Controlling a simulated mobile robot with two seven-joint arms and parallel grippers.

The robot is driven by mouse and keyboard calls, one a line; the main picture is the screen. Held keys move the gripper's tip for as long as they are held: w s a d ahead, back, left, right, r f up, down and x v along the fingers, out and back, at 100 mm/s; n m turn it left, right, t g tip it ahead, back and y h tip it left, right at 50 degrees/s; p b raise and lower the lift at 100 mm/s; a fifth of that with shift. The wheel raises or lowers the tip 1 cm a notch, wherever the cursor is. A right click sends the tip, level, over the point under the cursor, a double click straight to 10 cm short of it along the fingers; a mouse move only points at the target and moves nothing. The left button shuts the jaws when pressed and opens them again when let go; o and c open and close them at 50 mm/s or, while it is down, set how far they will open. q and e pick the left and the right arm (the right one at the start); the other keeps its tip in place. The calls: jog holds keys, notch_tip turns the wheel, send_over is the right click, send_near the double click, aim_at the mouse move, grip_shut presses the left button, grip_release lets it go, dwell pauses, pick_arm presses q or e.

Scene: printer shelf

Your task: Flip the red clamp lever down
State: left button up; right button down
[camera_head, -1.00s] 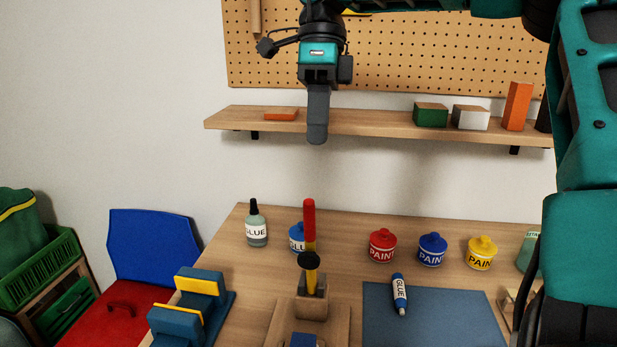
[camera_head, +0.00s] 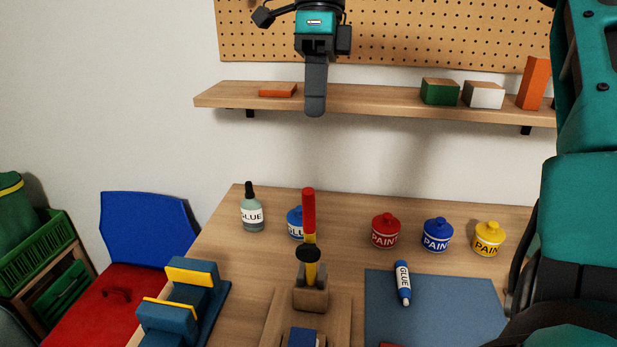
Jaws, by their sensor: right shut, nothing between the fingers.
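The red clamp lever (camera_head: 309,211) stands upright in the middle of the table, with a yellow lower arm and a black round pad (camera_head: 308,252) in front of it. Its wooden clamp base (camera_head: 311,296) sits on a wooden board, and a blue block (camera_head: 302,338) lies at the front, cut off by the lower edge. My right gripper (camera_head: 315,105) hangs in the air above the lever, pointing down, shut and empty, apart from the lever. My left gripper is not in view.
A wooden shelf (camera_head: 375,101) with blocks runs behind my gripper. A glue bottle (camera_head: 252,210) and paint pots (camera_head: 386,231) stand at the table's back. A glue tube (camera_head: 402,282) lies on a blue mat (camera_head: 440,310) at the right. A blue vise (camera_head: 185,295) stands left.

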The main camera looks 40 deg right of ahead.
jog(key=s+a+f, duration=0.4)
jog(key=a+f, duration=0.1)
jog(key=f, duration=0.4)
jog(key=shift+s+f, duration=0.15)
jog(key=shift+f, duration=0.2)
jog(key=shift+a, duration=0.1)
